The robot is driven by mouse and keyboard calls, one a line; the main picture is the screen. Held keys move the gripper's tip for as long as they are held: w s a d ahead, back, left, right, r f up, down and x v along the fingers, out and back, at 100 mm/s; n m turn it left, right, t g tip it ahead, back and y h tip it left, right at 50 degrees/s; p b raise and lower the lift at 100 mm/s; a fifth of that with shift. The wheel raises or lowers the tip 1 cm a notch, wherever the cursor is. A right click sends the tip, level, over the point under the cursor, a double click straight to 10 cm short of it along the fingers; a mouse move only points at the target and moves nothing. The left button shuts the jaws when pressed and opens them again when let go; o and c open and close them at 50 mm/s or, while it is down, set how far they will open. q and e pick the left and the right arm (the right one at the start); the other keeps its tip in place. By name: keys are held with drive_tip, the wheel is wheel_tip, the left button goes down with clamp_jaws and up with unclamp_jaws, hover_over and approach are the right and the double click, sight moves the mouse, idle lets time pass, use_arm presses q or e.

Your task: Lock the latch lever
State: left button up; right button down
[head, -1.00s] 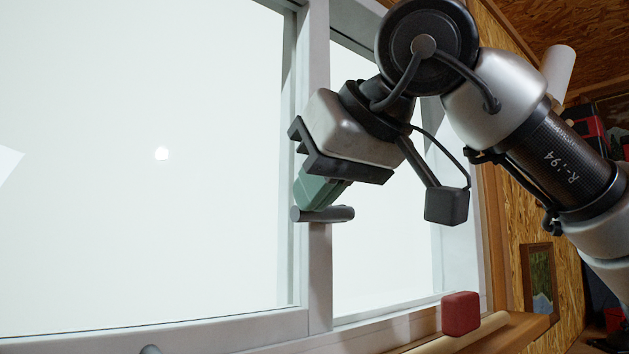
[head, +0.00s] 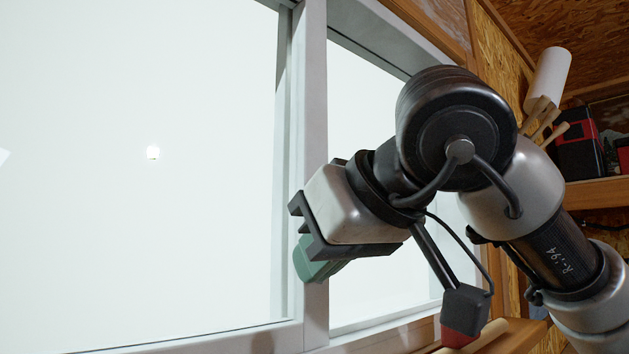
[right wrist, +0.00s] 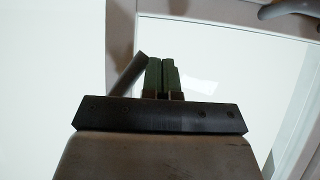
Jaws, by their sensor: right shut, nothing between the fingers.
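The grey latch lever (right wrist: 127,74) shows in the right wrist view as a slanted bar just left of my right gripper's green fingers. It appears close to or touching them; I cannot tell which. In the head view the lever is hidden behind my gripper. My right gripper (head: 315,262) is in front of the white window's middle post (head: 315,130), with its green fingers angled down and left. In the right wrist view the fingers of the gripper (right wrist: 161,64) are together with nothing between them. My left gripper is not in view.
A red block (head: 459,338) sits low near the sill (head: 515,335), partly hidden by my wrist camera. A grey curved handle (right wrist: 288,9) crosses the top right of the right wrist view. A white roll (head: 547,80) and shelf items are at the right. Room left of the post is clear.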

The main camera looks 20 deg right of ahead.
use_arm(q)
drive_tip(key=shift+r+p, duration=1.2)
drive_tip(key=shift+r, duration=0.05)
use_arm(e)
drive_tip(key=shift+w+d+f+n+t+h, duration=0.25)
drive_tip(key=shift+d+f+n+t+h, duration=0.05)
drive_tip(key=shift+d+f+n+h, duration=0.35)
drive_tip(key=shift+w+d+f+n+t+h, duration=0.3)
drive_tip(key=shift+d+f+n+h, duration=0.25)
drive_tip(key=shift+h, duration=0.2)
drive_tip(key=shift+s, duration=0.15)
